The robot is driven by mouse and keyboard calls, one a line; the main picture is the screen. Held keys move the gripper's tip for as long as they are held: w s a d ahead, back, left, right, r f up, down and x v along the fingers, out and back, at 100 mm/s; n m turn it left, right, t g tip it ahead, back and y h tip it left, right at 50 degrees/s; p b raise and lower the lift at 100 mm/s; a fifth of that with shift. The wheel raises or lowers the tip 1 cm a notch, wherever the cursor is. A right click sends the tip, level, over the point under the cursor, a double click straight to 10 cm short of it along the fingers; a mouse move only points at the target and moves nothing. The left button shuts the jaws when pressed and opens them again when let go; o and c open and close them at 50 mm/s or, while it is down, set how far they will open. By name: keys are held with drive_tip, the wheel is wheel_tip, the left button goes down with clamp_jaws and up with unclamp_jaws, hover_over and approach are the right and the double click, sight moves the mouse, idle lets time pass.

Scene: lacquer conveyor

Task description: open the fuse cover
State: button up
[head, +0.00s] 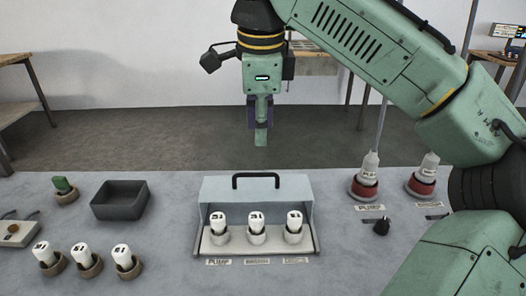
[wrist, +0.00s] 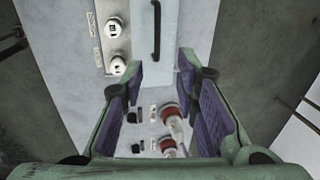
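The fuse cover (head: 228,189) is a pale blue-grey panel with a black bar handle (head: 256,175) along its top. Three white numbered fuses (head: 256,222) stand in view in front of the panel, in a low box. In the wrist view the cover (wrist: 157,74) and its handle (wrist: 156,32) show near the top, with two fuses to the left. My gripper (head: 261,138) points down above and behind the cover, apart from the handle. In the wrist view its purple-padded fingers (wrist: 165,95) are spread, with nothing between them.
A dark open bin (head: 119,203), a green plug (head: 64,187) and three loose-standing fuses in holders (head: 82,257) are to the left. Bare bench lies between the bin and the box.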

sight(261, 175)
drive_tip(key=x, duration=0.3)
drive_tip(key=p+x, duration=0.1)
drive_tip(key=x, duration=0.6)
drive_tip(key=shift+s+f, duration=0.25)
drive_tip(key=shift+c, duration=0.4)
clamp_jaws()
drive_tip(key=shift+w, duration=0.1)
